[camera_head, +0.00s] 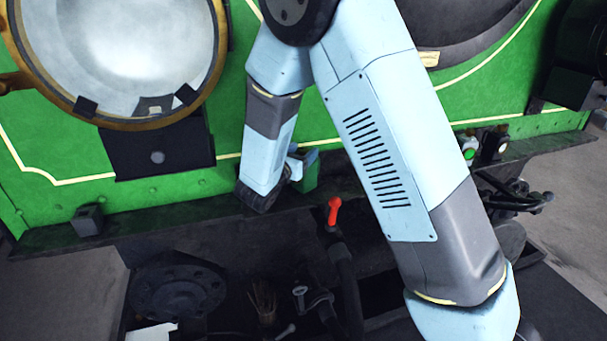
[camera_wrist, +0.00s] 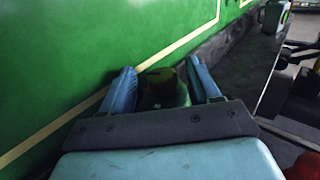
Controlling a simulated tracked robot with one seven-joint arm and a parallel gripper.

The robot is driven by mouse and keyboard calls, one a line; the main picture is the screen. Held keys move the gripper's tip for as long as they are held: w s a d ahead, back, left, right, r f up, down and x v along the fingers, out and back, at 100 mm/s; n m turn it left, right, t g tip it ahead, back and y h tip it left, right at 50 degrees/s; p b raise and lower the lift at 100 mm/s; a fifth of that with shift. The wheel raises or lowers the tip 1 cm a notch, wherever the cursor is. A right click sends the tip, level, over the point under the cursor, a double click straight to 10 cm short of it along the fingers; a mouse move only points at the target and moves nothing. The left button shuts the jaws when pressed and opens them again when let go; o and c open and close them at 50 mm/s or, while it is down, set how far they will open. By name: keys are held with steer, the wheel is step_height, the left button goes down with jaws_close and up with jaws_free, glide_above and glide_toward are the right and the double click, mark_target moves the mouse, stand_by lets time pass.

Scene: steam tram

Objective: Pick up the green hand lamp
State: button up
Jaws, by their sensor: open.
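A green-bodied lamp (camera_head: 311,172) stands on the dark ledge against the green tram side in the head view, partly hidden by my gripper (camera_head: 296,164). In the wrist view my gripper (camera_wrist: 160,78) is open, with one blue finger on each side of a dark green rounded body (camera_wrist: 168,88), which looks like this lamp. The lamp's lower part is hidden by the gripper's palm. I cannot tell whether either finger touches it.
Two small lamps, one with a green lens (camera_head: 469,150) and one with a pale lens (camera_head: 501,146), stand farther right on the ledge (camera_head: 150,226). A red-handled lever (camera_head: 334,212) rises just in front. A small black block (camera_head: 88,220) sits at the left.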

steer(key=shift+w+d, duration=0.35)
steer(key=shift+w, duration=0.3)
jaws_close()
stand_by(0.5)
